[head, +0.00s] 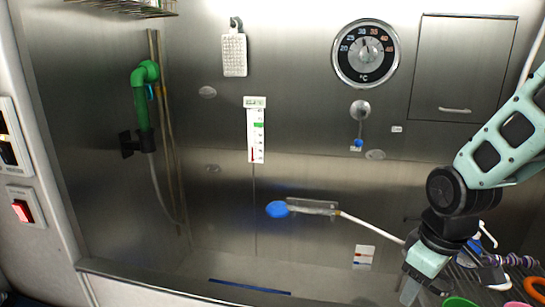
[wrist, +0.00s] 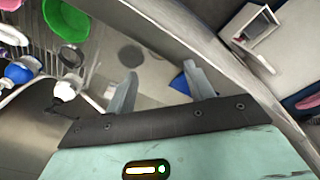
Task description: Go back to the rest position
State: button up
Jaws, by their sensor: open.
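My gripper (head: 410,290) is at the lower right of the head view, pointing down, with its tips near the bottom edge of the picture. In the wrist view my gripper (wrist: 158,76) shows two grey fingers spread apart with nothing held between them. A bit of blue (wrist: 179,84) shows behind the right finger; I cannot tell what it belongs to. No marker for a rest position shows.
A green bowl (wrist: 66,20) and several bottles crowd the wrist view's left.

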jog(key=s+d+r+m+t, duration=0.1)
jog(key=s+d+r+m, duration=0.2)
jog(key=d+m, duration=0.35)
jog(key=s+a+f+n+g+b, duration=0.1)
jog(key=s+a+f+n+b, duration=0.3)
jog(key=s+a+f+b, duration=0.5)
jog(key=s+a+f+n+g+b, duration=0.1)
jog(key=s+a+f+n+b, duration=0.3)
jog(key=a+f+b, duration=0.75)
notch_tip(320, 180, up, 13)
jog(key=d+p, duration=0.1)
jog(key=p, duration=1)
jog(key=shift+s+d+r+m+p, duration=0.15)
jog(key=shift+s+d+m+p, duration=0.1)
jog(key=shift+m+p, duration=0.2)
jog(key=shift+o, duration=0.4)
